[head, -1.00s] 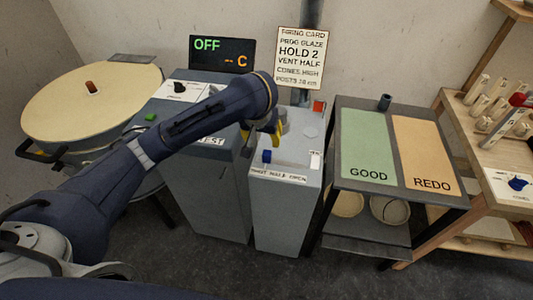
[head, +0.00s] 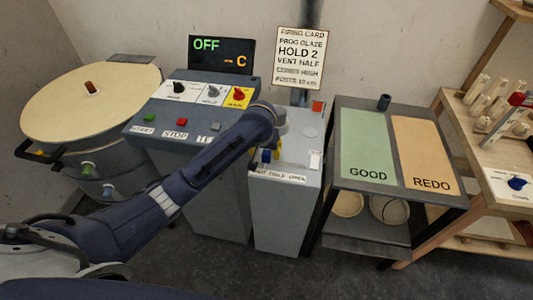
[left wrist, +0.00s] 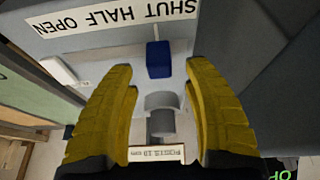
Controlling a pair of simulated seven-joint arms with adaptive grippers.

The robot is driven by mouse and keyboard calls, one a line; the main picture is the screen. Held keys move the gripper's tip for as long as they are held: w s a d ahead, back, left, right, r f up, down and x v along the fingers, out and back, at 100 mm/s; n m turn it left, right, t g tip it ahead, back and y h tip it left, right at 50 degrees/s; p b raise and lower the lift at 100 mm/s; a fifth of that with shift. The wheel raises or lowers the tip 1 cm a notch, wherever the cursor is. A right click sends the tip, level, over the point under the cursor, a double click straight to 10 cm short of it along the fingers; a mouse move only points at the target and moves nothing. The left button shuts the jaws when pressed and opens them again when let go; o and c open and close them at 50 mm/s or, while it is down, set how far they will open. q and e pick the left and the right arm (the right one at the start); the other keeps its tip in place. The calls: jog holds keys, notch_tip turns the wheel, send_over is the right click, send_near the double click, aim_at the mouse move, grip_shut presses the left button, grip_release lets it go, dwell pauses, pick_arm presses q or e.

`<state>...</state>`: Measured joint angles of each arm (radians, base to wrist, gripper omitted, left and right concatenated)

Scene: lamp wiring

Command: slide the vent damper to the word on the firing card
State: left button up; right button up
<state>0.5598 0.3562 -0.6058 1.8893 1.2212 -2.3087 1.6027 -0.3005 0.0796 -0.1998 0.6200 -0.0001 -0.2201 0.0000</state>
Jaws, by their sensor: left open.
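The blue damper knob (head: 265,156) is on top of the grey vent box (head: 285,215), above a label (head: 284,176) with SHUT, HALF and OPEN. In the left wrist view the knob (left wrist: 158,60) stands between SHUT and HALF, nearer SHUT. My left gripper (head: 271,148) is over the box top, partly hidden by its own arm. In the left wrist view its yellow fingers (left wrist: 158,85) are spread, with the knob seen in the gap beyond the tips; contact is not visible. My right gripper is not in view.
The control console (head: 195,105) with dials and buttons stands left of the vent box, and the round kiln (head: 60,115) farther left. A table with GOOD (head: 365,145) and REDO (head: 425,150) areas stands right. A grey post fitting (left wrist: 160,110) is near the fingers.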

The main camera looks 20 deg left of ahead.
aim_at(266, 153)
pick_arm(q)
jog(key=shift+x, duration=1.55)
jog(key=shift+c, duration=0.5)
